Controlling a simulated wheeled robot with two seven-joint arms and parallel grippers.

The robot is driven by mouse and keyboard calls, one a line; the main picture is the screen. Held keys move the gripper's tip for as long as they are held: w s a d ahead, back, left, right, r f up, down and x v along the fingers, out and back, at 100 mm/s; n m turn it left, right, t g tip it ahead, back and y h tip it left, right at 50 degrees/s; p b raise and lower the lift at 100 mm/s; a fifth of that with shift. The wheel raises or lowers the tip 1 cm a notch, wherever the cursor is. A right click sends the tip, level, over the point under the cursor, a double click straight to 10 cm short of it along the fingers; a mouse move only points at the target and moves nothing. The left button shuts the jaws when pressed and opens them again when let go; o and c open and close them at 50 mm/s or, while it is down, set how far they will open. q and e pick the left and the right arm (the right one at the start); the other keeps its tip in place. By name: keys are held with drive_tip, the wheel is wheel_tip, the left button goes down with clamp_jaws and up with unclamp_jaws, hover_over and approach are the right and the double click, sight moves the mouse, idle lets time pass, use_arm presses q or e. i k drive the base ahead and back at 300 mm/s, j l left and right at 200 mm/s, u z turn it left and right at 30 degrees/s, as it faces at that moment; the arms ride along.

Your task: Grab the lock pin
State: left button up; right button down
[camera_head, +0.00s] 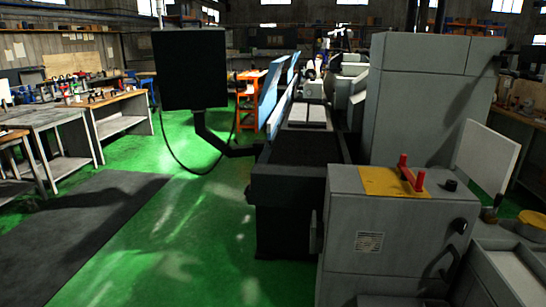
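A red piece with upright posts and a low bar (408,173) stands on a yellow plate (383,181). The plate lies on top of the grey cabinet (385,240) at the lower right. I cannot tell for sure whether this red piece is the lock pin, and no other part is clearly recognisable as one. Neither of my grippers is in view.
The grinder's tall grey housing (425,100) rises behind the cabinet. A black control panel (190,68) hangs on an arm at centre left. Workbenches (50,125) line the left. The green floor (170,240) and a dark mat (85,230) are clear.

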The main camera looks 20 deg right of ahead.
sight(403, 159)
drive_tip(key=i+z, duration=0.15)
drive_tip(key=i, duration=0.5)
drive_tip(key=i+j+z, duration=0.1)
drive_tip(key=i, duration=0.5)
drive_tip(key=i+j+z, duration=0.15)
drive_tip(key=i, duration=0.5)
